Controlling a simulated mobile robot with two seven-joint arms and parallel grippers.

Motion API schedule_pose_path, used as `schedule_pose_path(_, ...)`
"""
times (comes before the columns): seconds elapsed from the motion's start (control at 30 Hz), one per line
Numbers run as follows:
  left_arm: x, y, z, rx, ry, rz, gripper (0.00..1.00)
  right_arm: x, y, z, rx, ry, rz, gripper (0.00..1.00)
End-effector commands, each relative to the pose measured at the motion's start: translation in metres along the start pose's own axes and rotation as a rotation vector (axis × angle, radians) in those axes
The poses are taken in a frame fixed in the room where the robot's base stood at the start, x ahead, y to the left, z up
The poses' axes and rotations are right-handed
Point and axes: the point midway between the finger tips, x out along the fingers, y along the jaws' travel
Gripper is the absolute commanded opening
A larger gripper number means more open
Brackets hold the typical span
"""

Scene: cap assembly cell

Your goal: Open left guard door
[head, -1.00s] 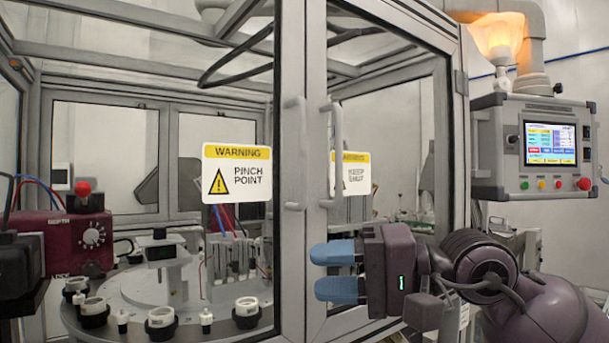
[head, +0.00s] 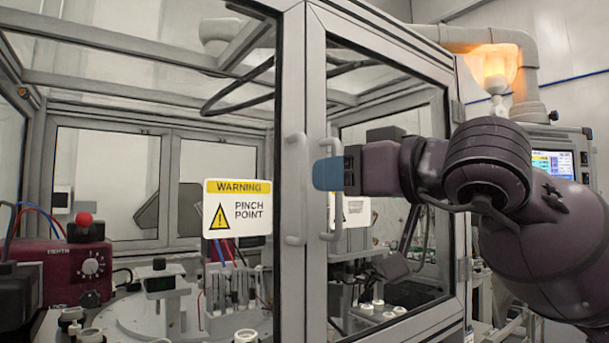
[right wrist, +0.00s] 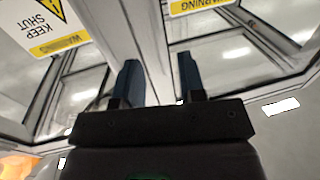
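The left guard door (head: 265,310) is a clear panel in a grey frame with a "PINCH POINT" warning sign (head: 237,208); it looks shut. Its grey bar handle (head: 294,190) is upright near the meeting edge of the two doors. My right gripper (head: 328,174), with blue fingers, is in front of the right door's handle (head: 335,215) and covers its middle, to the right of the left door's handle. The right wrist view shows the fingers (right wrist: 160,80) apart with door frame behind them. I cannot see a handle between them. My left gripper is not in view.
The right door has a partly hidden warning sign (head: 352,212). Behind the glass are a red device (head: 75,262) and a round table with several caps.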

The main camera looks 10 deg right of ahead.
Motion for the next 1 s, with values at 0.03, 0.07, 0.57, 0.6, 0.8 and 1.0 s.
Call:
schedule_pose_path(0.03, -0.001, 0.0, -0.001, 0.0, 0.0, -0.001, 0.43, 0.009, -0.002, -0.001, 0.002, 0.0, -0.004, 0.37)
schedule_pose_path(0.07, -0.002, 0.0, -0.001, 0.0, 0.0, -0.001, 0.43, 0.013, -0.001, -0.001, 0.004, 0.0, -0.003, 0.37)
schedule_pose_path(0.57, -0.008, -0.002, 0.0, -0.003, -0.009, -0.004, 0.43, 0.06, -0.001, 0.0, 0.001, 0.0, -0.002, 0.37)
schedule_pose_path(0.6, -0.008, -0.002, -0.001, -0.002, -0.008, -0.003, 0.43, 0.061, -0.001, 0.0, 0.001, 0.0, -0.002, 0.37)
schedule_pose_path(0.8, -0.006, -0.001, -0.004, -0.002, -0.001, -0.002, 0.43, 0.061, -0.001, 0.001, 0.001, -0.001, -0.002, 0.37)
schedule_pose_path(1.0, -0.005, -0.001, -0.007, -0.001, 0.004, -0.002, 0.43, 0.061, -0.001, 0.001, 0.001, -0.001, -0.002, 0.09)
